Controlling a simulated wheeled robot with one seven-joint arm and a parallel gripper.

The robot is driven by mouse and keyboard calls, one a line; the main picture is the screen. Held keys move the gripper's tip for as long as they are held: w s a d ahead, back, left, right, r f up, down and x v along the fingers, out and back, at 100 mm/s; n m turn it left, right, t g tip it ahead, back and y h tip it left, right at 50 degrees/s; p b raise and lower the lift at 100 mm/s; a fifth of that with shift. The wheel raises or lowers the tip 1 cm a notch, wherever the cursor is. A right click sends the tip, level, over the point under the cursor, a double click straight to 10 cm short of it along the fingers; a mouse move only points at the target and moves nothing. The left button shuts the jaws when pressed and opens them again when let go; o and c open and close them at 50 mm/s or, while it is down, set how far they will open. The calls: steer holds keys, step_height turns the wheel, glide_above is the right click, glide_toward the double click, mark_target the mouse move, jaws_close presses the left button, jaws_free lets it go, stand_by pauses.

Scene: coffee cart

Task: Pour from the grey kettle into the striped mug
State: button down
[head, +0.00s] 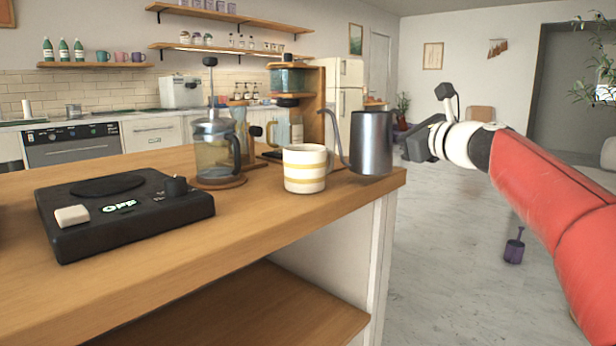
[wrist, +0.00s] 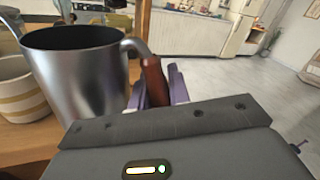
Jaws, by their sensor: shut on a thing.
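The grey kettle (head: 371,143) is upright at the right end of the wooden counter, its thin spout pointing left toward the striped mug. In the head view I cannot tell whether its base touches the counter. The striped mug (head: 305,169), white with yellow bands, stands upright just left of the kettle. My gripper (head: 420,143) is at the kettle's right side. In the wrist view my gripper (wrist: 162,85) is shut on the kettle's brown handle (wrist: 155,80); the kettle body (wrist: 80,75) is left of the fingers, with the mug (wrist: 22,92) beyond it. The inside of the mug is hidden.
A glass French press (head: 213,150) stands on a round wooden coaster left of the mug. A black hot plate (head: 125,215) lies at the counter's left. A wooden coffee stand (head: 310,100) rises behind the mug. The counter's right edge is close to the kettle.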

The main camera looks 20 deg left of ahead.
steer(key=shift+r, duration=0.1)
step_height(320, 180, up, 5)
steer(key=p, duration=0.5)
stand_by(0.4)
